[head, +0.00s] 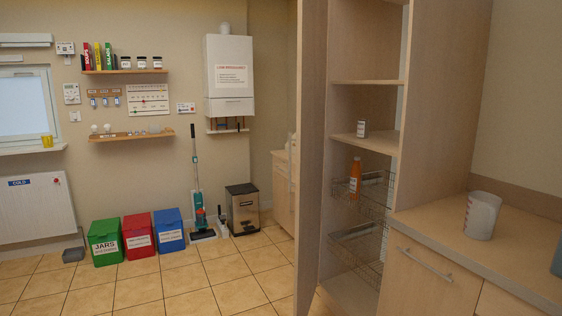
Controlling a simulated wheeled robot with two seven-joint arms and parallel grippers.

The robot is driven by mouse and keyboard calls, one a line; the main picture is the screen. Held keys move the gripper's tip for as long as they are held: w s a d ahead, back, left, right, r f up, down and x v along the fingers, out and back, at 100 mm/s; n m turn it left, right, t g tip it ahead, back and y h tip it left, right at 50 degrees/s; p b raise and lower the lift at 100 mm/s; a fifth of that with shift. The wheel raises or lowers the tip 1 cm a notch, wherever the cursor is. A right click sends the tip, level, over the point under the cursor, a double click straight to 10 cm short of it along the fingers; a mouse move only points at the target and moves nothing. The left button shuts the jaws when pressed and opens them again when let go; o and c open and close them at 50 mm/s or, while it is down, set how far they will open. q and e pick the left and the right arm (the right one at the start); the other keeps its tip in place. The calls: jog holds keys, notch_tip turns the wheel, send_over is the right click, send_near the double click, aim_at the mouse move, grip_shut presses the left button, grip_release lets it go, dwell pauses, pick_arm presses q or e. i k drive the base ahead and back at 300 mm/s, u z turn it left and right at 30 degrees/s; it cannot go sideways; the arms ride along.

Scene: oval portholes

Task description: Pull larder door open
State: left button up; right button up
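The tall wooden larder (449,100) stands right of the middle in the head view. Its door (310,150) stands open, seen nearly edge-on as a tall pale wood panel at the left side of the opening. The inside shows shelves (366,139), wire baskets (360,250), a small tin (362,129) and an orange bottle (355,178). No door handle can be made out. Neither of my grippers shows in this view.
Coloured bins (138,235), a floor cleaner (199,205) and a pedal bin (243,209) stand along the back. The tiled floor (180,285) left of the door is clear.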

aim_at(311, 15)
jog(key=u, duration=1)
jog(key=i, duration=1.25)
jog(key=u, duration=0.4)
jog(key=i, duration=1.4)
jog(key=z, duration=0.85)
